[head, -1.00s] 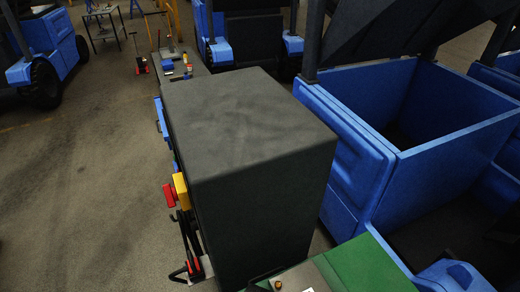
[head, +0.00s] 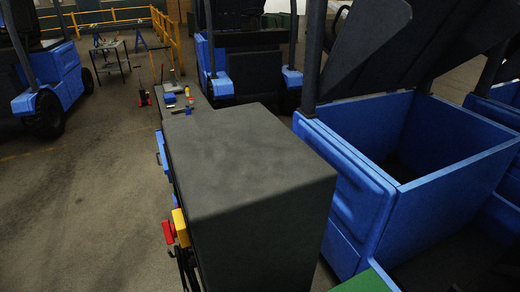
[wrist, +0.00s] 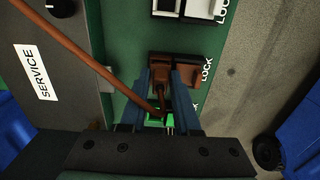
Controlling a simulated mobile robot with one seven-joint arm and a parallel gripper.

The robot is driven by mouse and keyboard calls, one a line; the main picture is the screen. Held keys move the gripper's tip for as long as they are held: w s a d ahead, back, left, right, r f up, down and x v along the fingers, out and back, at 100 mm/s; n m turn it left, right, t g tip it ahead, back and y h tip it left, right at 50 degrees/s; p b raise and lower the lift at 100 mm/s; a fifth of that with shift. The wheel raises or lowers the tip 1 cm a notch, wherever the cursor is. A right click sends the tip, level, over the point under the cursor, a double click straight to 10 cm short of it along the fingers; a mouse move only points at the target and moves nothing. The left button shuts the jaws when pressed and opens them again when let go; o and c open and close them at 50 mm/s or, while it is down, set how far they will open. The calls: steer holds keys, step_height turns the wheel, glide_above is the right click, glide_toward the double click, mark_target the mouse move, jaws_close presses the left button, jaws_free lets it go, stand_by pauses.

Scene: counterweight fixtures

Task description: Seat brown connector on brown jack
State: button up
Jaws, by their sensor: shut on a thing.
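In the wrist view, my gripper (wrist: 163,80) is shut on the brown connector (wrist: 161,93), which shows only as a narrow strip between the two dark blue fingers. A brown cable (wrist: 75,48) runs from the upper left to the connector's near end. The brown jack (wrist: 175,66) is on the green panel, just beyond the fingertips, with a brown lock piece at its right. The connector lines up with the jack's left part. The fingers hide where they meet, so I cannot tell whether it is seated. My gripper is not visible in the head view.
A bright green part (wrist: 158,118) shows below the fingers. A grey SERVICE plate (wrist: 45,70) with a black knob is at left. In the head view, a large dark box (head: 250,150) stands beside a blue open bin (head: 455,155).

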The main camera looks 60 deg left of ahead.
steer(key=shift+f, duration=0.2)
steer(key=o, duration=0.8)
steer(key=shift+s+d, duration=0.1)
steer(key=shift+o, duration=0.4)
steer(key=shift+f, duration=0.15)
steer(key=shift+s, duration=0.2)
steer(key=r+p, duration=0.3)
steer(key=shift+w+r+p, duration=0.2)
steer(key=shift+r+p, duration=0.15)
steer(key=shift+p, duration=0.05)
steer(key=shift+c, duration=0.2)
